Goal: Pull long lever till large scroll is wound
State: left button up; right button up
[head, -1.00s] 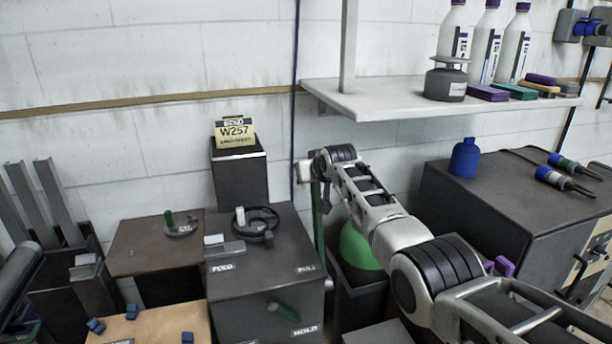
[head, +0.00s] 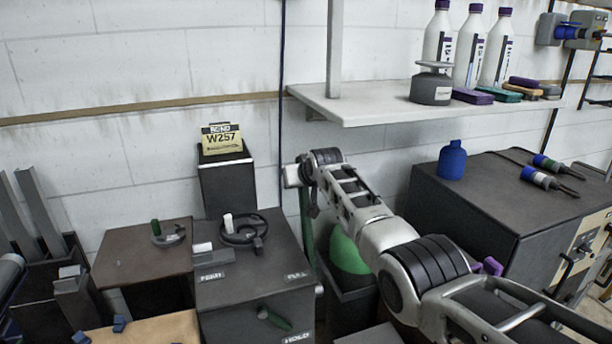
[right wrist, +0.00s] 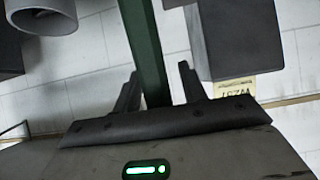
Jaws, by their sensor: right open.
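A long dark green bar, which looks like the long lever (head: 307,220), stands upright beside the PULL-marked dark box. In the right wrist view the lever (right wrist: 146,45) runs between the two fingers of my right gripper (right wrist: 157,82). The fingers are apart, with a gap on each side of the bar. In the head view my right gripper (head: 297,176) is at the lever's upper end, its fingers hard to make out. My left gripper is not in view. I cannot identify the large scroll for certain.
The dark box (head: 250,290) bears FEED, PULL and HOLD labels, a black ring handle (head: 243,228) and a small green handle (head: 274,319). A W257 sign (head: 221,139) stands behind. A green dome (head: 348,254) is right of the lever, below a shelf (head: 380,108) with bottles.

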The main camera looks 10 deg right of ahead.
jog(key=v, duration=1.5)
jog(key=shift+s+r+p, duration=0.3)
jog(key=shift+r, duration=0.05)
jog(key=shift+f, duration=0.1)
jog(key=s+f, duration=0.6)
jog(key=f, duration=0.6)
jog(key=s+f, duration=0.7)
jog(key=f, duration=0.5)
jog(key=s+a+f, duration=0.1)
jog(key=s+f, duration=0.2)
jog(key=s, duration=0.4)
jog(key=s+a+f+n+y, duration=0.1)
jog(key=s+f, duration=0.2)
jog(key=s, duration=0.4)
jog(key=s+a+f+g+y, duration=0.1)
jog(key=s+f, duration=0.2)
jog(key=s, duration=0.4)
jog(key=shift+s+a+f+n, duration=0.2)
jog(key=shift+s+a+n, duration=0.05)
jog(key=shift+s+n, duration=0.1)
